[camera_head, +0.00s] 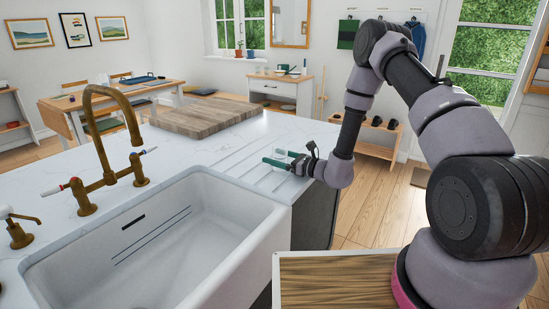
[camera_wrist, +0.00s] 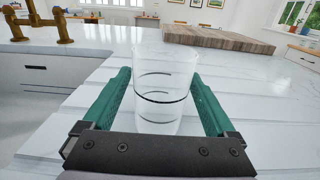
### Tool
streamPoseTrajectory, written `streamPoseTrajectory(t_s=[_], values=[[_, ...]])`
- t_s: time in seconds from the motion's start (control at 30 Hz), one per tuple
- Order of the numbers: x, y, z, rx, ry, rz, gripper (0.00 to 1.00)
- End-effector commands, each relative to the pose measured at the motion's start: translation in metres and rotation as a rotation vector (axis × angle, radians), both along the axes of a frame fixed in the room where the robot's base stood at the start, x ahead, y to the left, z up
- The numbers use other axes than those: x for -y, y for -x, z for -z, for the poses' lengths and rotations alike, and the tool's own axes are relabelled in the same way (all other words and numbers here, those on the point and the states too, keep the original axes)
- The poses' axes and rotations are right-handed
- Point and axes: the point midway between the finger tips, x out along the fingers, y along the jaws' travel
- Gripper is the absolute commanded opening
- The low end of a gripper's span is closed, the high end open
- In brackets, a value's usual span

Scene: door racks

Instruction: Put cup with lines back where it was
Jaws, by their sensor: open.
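The cup with lines (camera_wrist: 163,92) is clear with dark curved lines around it. It stands upright on the grooved white counter beside the sink, in the wrist view's middle. In the head view the cup (camera_head: 280,153) is small and partly hidden by my gripper. My gripper (camera_head: 281,160) is open, with its green fingers on either side of the cup. In the wrist view my gripper's fingers (camera_wrist: 163,88) show a gap on both sides of the cup.
The white sink (camera_head: 150,245) and brass faucet (camera_head: 105,160) lie left of the cup. A wooden board (camera_head: 205,115) lies on the counter behind it. The grooved drainer (camera_head: 245,175) around the cup is otherwise clear. The counter's right edge is close to my gripper.

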Motion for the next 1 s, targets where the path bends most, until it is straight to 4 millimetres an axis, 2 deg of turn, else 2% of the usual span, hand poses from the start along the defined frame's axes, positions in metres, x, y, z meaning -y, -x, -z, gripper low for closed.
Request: streamPoseTrajectory(t_s=[0.4, 0.57, 0.77, 0.87, 0.97, 1.0], values=[[0.073, 0.046, 0.000, -0.002, -0.001, 0.006, 0.91], [0.089, 0.057, 0.000, -0.001, -0.001, 0.004, 0.91], [0.093, 0.061, -0.002, 0.002, 0.000, -0.001, 0.91], [0.089, 0.063, -0.017, 0.028, 0.011, -0.040, 0.91], [0.080, 0.070, -0.051, 0.085, 0.042, -0.136, 0.91], [0.076, 0.076, -0.069, 0.116, 0.065, -0.189, 0.91]])
